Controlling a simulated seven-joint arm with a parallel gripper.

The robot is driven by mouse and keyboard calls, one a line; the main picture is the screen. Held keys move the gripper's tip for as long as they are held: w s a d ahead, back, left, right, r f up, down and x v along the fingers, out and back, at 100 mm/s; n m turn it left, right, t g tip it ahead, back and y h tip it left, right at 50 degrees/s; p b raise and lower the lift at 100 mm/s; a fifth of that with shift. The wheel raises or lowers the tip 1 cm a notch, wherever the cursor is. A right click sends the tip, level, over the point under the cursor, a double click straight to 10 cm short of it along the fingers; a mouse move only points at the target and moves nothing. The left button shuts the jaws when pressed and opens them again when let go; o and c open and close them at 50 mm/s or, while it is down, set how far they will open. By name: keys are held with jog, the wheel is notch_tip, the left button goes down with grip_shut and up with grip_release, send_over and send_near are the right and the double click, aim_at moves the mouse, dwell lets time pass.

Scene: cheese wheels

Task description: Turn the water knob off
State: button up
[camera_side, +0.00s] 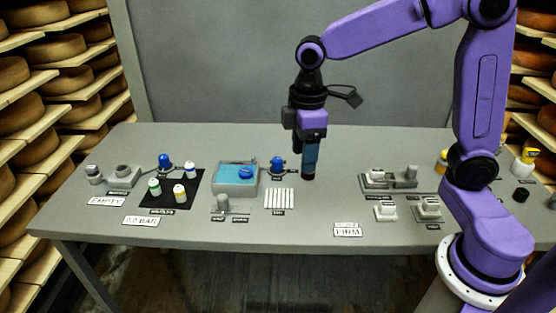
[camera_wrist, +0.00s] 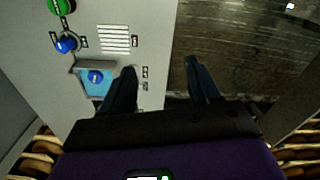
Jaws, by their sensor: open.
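A blue knob (camera_side: 277,162) stands on the table just right of a grey basin (camera_side: 221,191) with light blue water in it. The blue knob also shows at the upper left of the wrist view (camera_wrist: 66,44), beside the basin (camera_wrist: 78,67). A smaller blue piece (camera_side: 246,172) lies in the basin. Another blue-topped fixture (camera_side: 165,161) stands farther left; labels are too small to tell which is the water knob. My gripper (camera_side: 309,177) points down to the right of the blue knob, apart from it. In the wrist view its fingers (camera_wrist: 161,66) are spread and empty.
Several small bottles stand on a black mat (camera_side: 157,203) at the left. A white slatted piece (camera_side: 279,198) lies in front of the blue knob. Grey fixtures (camera_side: 404,176) stand at the right. A green round thing (camera_wrist: 62,6) shows at the wrist view's top edge. The table's front middle is clear.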

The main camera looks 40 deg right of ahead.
jog(key=w+d+f, duration=0.1)
jog(key=w+d, duration=0.4)
jog(key=w, duration=0.9)
send_near(278, 158)
jog(key=shift+m, duration=0.4)
notch_tip(278, 158, down, 10)
jog(key=shift+a+f, duration=0.15)
jog(key=shift+f, duration=0.05)
jog(key=c, duration=1)
